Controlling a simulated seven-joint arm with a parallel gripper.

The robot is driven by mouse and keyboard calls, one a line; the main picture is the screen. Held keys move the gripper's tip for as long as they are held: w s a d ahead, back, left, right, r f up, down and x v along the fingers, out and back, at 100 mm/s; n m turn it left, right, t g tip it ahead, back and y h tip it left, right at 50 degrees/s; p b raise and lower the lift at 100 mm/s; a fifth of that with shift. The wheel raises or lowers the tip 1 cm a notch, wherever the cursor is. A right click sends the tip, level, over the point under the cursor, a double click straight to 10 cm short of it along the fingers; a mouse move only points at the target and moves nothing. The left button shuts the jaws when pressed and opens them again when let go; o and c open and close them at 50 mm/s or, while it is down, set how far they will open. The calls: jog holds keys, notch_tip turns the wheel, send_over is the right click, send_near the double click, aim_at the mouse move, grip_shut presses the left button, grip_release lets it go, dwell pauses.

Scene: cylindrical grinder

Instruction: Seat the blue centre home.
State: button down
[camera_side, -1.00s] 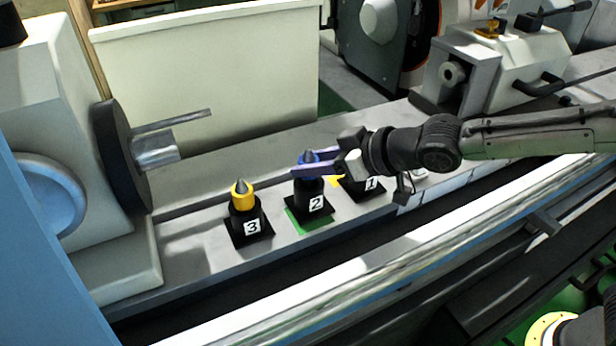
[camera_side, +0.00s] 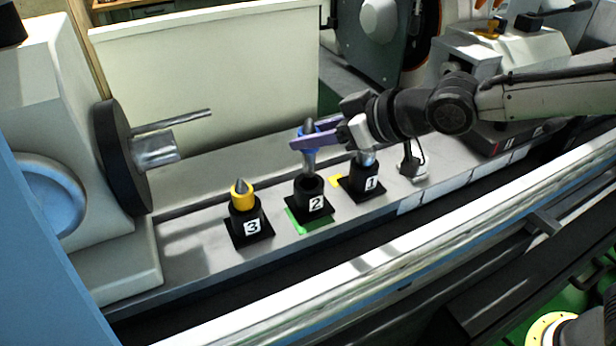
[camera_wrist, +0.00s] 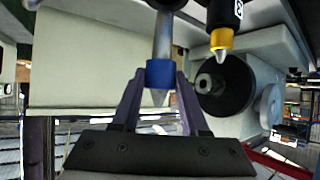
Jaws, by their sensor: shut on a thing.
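My gripper (camera_side: 318,141) is shut on the blue centre (camera_side: 309,128), a grey pointed pin with a blue collar. I hold it upright, point up, above the black holder marked 2 (camera_side: 310,202); its shank end is clear of or just at the holder's open mouth. In the wrist view my gripper (camera_wrist: 160,80) has one finger on each side of the blue collar (camera_wrist: 160,73). The tailstock (camera_side: 485,45), at the back right, is partly hidden behind my arm, and its bore is not visible.
The yellow-collared centre (camera_side: 241,190) stands in holder 3 (camera_side: 250,222). Holder 1 (camera_side: 362,184) is close under my gripper, with a pale piece above it that I cannot identify. The headstock spindle (camera_side: 155,150) projects at left. A bright rail (camera_side: 400,262) runs along the front.

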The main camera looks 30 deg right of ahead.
jog(key=shift+r, duration=0.15)
jog(key=shift+n+h, duration=0.4)
jog(key=shift+h, duration=0.3)
notch_tip(320, 180, up, 10)
jog(key=shift+r, duration=0.15)
jog(key=shift+w+d+r, duration=0.1)
jog(key=shift+r, duration=0.25)
jog(key=w+d+n+h, duration=0.3)
jog(key=w+d+h, duration=0.2)
jog(key=d, duration=0.7)
jog(key=w+d+n+h, duration=0.3)
jog(key=w+d+h, duration=0.15)
jog(key=d, duration=0.75)
notch_tip(320, 180, down, 12)
jog(key=n+h, duration=0.1)
jog(key=h, duration=0.1)
jog(key=shift+f+t, duration=0.25)
jog(key=shift+t, duration=0.05)
jog(key=shift+s+d+h, duration=0.1)
jog(key=shift+d+h, duration=0.1)
jog(key=shift+h, duration=0.05)
